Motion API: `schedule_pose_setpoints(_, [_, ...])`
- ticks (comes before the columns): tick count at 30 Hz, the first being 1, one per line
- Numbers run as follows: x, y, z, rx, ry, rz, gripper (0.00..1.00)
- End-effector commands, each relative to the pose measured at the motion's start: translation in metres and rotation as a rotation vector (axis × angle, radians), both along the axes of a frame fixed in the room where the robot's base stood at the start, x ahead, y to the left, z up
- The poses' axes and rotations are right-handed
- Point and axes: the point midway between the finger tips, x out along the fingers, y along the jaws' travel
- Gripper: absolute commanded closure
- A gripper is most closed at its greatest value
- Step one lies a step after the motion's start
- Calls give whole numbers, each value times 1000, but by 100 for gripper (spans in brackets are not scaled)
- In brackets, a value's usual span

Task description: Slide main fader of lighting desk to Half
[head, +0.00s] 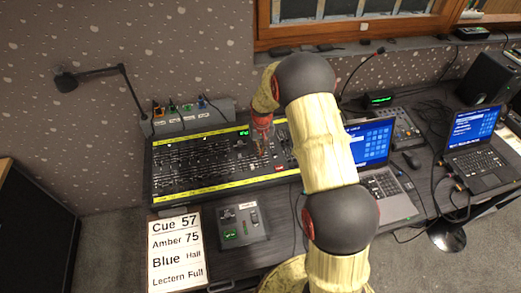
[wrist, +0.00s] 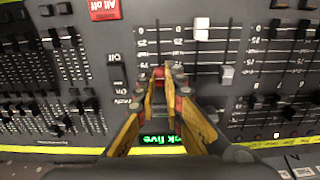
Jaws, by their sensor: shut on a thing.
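The lighting desk (head: 182,188) is a wide black console with yellow edge strips, under my arm in the head view. My gripper (head: 263,138) is low over its right part. In the wrist view my gripper (wrist: 162,76) is shut on a small fader cap with a reddish part (wrist: 158,72) showing between the fingertips. A scale marked from 0 upward lies beside the slots. A white fader cap (wrist: 201,28) and a grey fader cap (wrist: 227,73) stand to the right, apart from my fingers. The fingers hide much of the held cap, and I cannot read its name or exact mark.
A red "All off" button (wrist: 103,9) and more fader rows surround the fingers. A green display (wrist: 162,140) shows below. A card (head: 176,252) lists cue levels beside a small control box (head: 236,222). A laptop (head: 385,185) stands right of the desk.

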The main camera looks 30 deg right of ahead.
Motion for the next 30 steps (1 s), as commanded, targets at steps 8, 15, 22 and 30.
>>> schedule_pose_setpoints(8, [-12, 2, -1, 1, 3, 0, 100])
schedule_pose_setpoints(15, [-23, 5, -2, 0, 2, 0, 100])
schedule_pose_setpoints(22, [-28, 6, -3, 0, 2, 0, 100])
schedule_pose_setpoints(30, [-27, 6, -3, 0, 1, 0, 82])
